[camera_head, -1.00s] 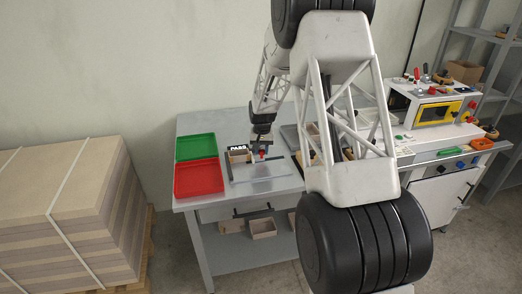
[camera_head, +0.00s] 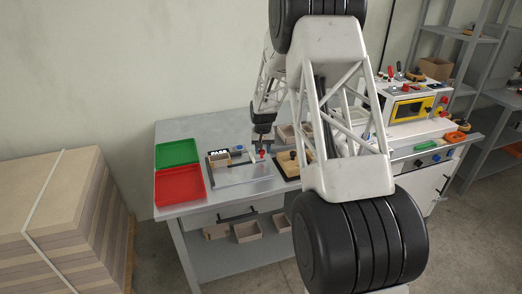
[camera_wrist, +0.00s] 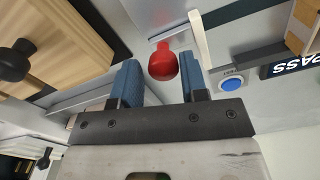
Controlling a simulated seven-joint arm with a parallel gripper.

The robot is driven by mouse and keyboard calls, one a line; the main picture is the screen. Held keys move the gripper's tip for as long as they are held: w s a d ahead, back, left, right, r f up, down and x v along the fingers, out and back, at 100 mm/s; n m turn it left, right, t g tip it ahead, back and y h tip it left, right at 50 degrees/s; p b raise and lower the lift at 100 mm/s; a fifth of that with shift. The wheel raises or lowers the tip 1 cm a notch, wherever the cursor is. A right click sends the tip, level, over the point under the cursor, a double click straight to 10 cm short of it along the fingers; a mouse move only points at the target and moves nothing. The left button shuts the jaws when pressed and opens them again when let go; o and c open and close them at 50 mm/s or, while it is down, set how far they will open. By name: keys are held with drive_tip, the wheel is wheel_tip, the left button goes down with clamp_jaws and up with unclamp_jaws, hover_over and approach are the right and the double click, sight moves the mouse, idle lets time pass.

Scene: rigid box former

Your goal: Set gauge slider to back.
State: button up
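A red knob (camera_wrist: 162,64), which looks like the gauge slider's handle, stands over the grey gauge plate in the wrist view. It also shows as a small red spot (camera_head: 262,154) in the head view. My gripper (camera_wrist: 160,80) is open, its two blue fingers on either side of the knob. A gap shows beside each finger, and the knob is at or just beyond the fingertips. In the head view my gripper (camera_head: 262,143) points down above the gauge plate (camera_head: 240,175). The slider's track is partly hidden, and its exact position cannot be read.
A blue button (camera_wrist: 231,84) and a PASS sign (camera_wrist: 293,67) are close by. A wooden block with a black knob (camera_wrist: 16,60) lies on the other side. Red (camera_head: 180,186) and green trays (camera_head: 177,153) are at the bench's left.

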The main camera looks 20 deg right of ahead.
drive_tip(key=shift+o, duration=1.2)
drive_tip(key=shift+r, duration=3.9)
drive_tip(key=shift+a, duration=0.1)
